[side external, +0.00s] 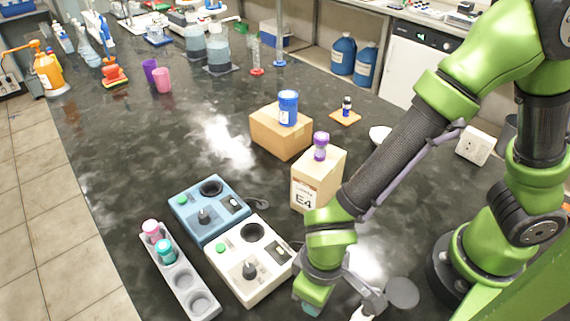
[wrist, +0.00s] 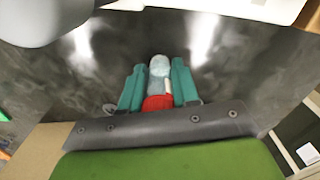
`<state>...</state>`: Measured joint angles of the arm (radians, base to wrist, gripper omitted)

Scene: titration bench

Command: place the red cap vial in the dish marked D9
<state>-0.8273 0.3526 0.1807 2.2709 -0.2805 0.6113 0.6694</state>
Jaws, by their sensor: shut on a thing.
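In the wrist view, my gripper (wrist: 160,72) has its two teal fingers on either side of a vial (wrist: 158,86) with a red cap (wrist: 157,103). The vial has a pale blue-grey body, and the cap lies nearest the palm. Dark bench surface shows beyond the fingertips. In the side view, my gripper (side external: 312,306) is low at the bottom edge, right of the white device; the held vial is hidden there. A small white dish (side external: 379,136) stands behind my arm, partly covered by it. No D9 mark is readable in either view.
A white device (side external: 262,285) and a blue one (side external: 195,222) stand left of my gripper, beside a grey rack (side external: 196,303) with capped vials. A box marked E4 (side external: 325,180) bears a purple item. A cardboard box (side external: 275,140) bears a blue container (side external: 288,108).

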